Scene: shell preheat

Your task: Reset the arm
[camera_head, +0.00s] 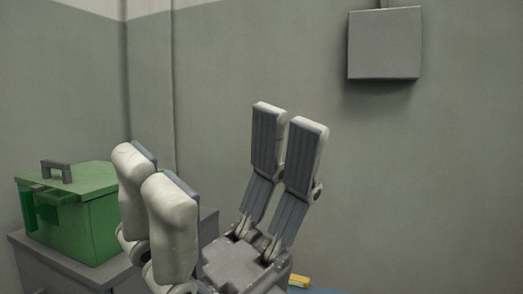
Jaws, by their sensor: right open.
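My right gripper (213,148) fills the lower middle of the head view, with its fingers pointing up. It is open, with a wide empty gap between the pale rounded fingers on the left and the grey-padded fingers on the right. Nothing is held in it. The rest of my right arm is out of the picture below. My left gripper and left arm are not in view.
A green box (92,222) with a grey handle on its lid stands on a grey cabinet (62,272) at the left. A small yellow object (299,281) shows at the bottom edge. A grey wall box (385,43) hangs at upper right.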

